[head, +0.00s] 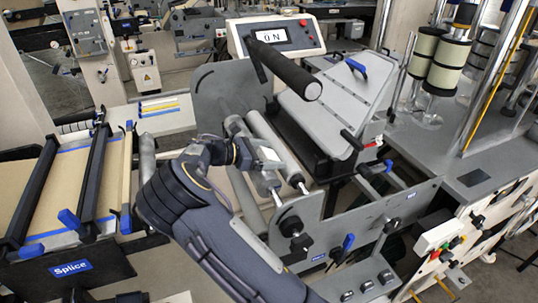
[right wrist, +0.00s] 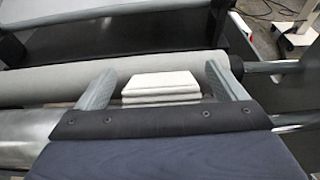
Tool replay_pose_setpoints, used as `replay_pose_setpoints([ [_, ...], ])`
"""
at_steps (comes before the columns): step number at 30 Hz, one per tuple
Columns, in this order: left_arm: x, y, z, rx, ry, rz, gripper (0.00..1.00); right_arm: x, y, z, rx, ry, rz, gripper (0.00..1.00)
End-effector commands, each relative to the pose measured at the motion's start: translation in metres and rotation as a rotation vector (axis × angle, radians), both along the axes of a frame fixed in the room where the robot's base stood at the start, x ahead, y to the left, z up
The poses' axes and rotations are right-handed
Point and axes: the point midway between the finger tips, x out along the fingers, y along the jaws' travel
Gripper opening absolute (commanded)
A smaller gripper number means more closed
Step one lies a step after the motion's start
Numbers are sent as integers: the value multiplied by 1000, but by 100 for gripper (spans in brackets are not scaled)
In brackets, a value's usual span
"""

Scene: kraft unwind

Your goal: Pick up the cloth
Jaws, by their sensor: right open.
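The cloth (right wrist: 160,84) is a small white folded stack in the right wrist view, beside a long grey roller. My right gripper (right wrist: 160,78) is open, with one finger on each side of the cloth and gaps between them. Whether the fingers are low enough to flank it fully, I cannot tell. In the head view my right gripper (head: 264,168) is over the rollers in the middle of the machine; a small white patch there may be the cloth, but it is too small to be sure. My left gripper is not in view.
Grey rollers (head: 272,140) run between the machine's side plates (head: 385,222). A black handle (head: 284,68) juts out above, near a display box (head: 272,38). The splice table (head: 70,185) is at left, and several cream rolls (head: 446,68) stand at right.

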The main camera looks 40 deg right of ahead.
Motion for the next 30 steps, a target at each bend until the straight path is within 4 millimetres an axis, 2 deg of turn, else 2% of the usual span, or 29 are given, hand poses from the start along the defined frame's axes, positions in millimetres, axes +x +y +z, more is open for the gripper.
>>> replay_pose_setpoints([
  [7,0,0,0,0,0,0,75,-1,-2,-1,0,-1,0,91],
  [18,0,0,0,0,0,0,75,-1,-2,-1,1,-1,0,44],
  [20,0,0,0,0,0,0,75,-1,-2,-1,0,-1,0,40],
  [26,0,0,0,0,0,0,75,0,-2,1,0,-2,0,40],
  [30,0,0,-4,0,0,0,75,0,-2,17,1,-6,0,40],
])
